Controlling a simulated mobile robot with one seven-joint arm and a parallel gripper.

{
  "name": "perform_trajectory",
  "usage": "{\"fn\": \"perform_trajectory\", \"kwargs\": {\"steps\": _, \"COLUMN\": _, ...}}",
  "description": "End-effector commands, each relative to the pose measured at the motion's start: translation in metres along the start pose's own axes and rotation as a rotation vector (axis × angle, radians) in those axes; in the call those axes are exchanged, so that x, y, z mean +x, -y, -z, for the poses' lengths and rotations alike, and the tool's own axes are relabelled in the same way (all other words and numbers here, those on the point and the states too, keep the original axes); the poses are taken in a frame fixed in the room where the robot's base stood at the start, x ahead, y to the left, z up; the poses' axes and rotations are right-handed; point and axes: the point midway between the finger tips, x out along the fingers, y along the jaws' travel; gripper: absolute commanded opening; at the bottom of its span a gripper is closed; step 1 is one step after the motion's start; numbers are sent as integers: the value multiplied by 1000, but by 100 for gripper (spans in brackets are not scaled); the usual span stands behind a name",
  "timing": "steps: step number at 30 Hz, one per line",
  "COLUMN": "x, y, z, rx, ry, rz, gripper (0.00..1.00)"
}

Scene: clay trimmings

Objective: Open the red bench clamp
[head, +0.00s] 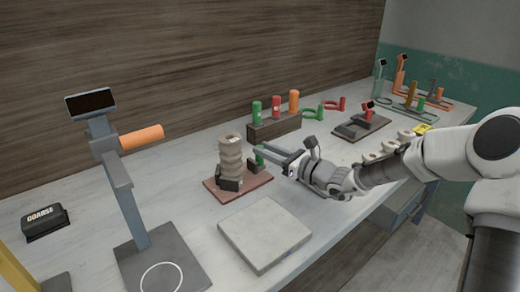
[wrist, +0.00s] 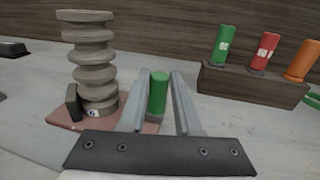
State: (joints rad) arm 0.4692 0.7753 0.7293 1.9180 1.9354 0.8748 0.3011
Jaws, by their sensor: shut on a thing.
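A clamp on a reddish-brown base (head: 262,180) stands on the bench, with a ridged clay-coloured stack (head: 231,158) between its dark jaws (head: 230,185). Its upright green handle (head: 260,155) is at the right side. My gripper (head: 257,158) reaches in from the right and is shut on this green handle. In the wrist view the green handle (wrist: 158,95) stands between my two fingers (wrist: 162,85), and the ridged stack (wrist: 90,60) is just left. A second clamp with a red handle (head: 367,106) stands on a dark base (head: 362,127) farther back right, away from my gripper.
A pale square slab (head: 264,234) lies in front of the clamp. A grey stand with an orange bar (head: 141,137) rises at left. A dark block (head: 275,126) holding green, red and orange cylinders stands behind. Green and red rings (head: 325,107) lie beyond it.

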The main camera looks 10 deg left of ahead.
Motion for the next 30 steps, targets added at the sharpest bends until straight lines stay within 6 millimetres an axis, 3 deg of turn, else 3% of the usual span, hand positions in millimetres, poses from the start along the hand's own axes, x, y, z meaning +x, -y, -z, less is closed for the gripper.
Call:
{"fn": "perform_trajectory", "kwargs": {"steps": 6, "x": -3, "y": 8, "z": 0, "rx": -3, "ry": 0, "rz": 16, "gripper": 0}}
{"fn": "perform_trajectory", "kwargs": {"steps": 7, "x": -3, "y": 8, "z": 0, "rx": -3, "ry": 0, "rz": 16, "gripper": 35}}
{"fn": "perform_trajectory", "kwargs": {"steps": 9, "x": -3, "y": 7, "z": 0, "rx": -3, "ry": 0, "rz": 16, "gripper": 44}}
{"fn": "perform_trajectory", "kwargs": {"steps": 22, "x": -7, "y": 5, "z": -1, "rx": -2, "ry": 0, "rz": 11, "gripper": 44}}
{"fn": "perform_trajectory", "kwargs": {"steps": 26, "x": -26, "y": 5, "z": -2, "rx": -2, "ry": -2, "rz": 12, "gripper": 44}}
{"fn": "perform_trajectory", "kwargs": {"steps": 30, "x": -58, "y": 5, "z": -3, "rx": -2, "ry": -2, "rz": 13, "gripper": 44}}
